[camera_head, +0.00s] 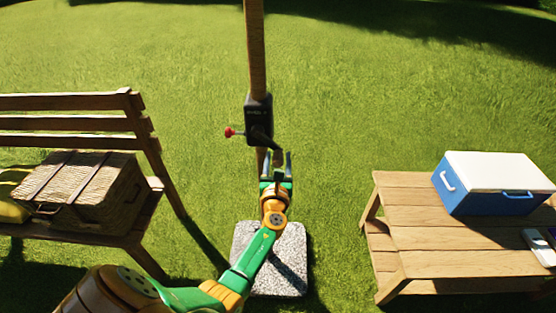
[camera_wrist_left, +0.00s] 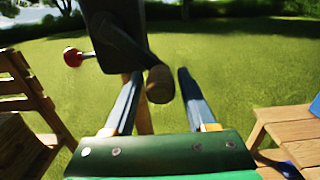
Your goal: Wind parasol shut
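The wooden parasol pole (camera_head: 255,50) stands upright in the middle of the head view; the canopy is out of view. A black crank housing (camera_head: 258,112) is fixed to it, with a red knob (camera_head: 229,132) on its left. A dark crank arm (camera_head: 262,138) reaches from the housing to a wooden handle (camera_wrist_left: 160,84). My left gripper (camera_head: 276,160) is open just below the housing. In the left wrist view the handle shows between the two fingertips, with a gap to the right finger. I cannot tell how deep it sits between them. My right gripper is not in view.
A stone base (camera_head: 290,248) lies at the pole's foot. On the left, a wooden bench (camera_head: 75,124) holds a wicker basket (camera_head: 85,190). On the right, a wooden table (camera_head: 425,264) holds a blue-and-white cooler (camera_head: 490,185). Open grass lies behind.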

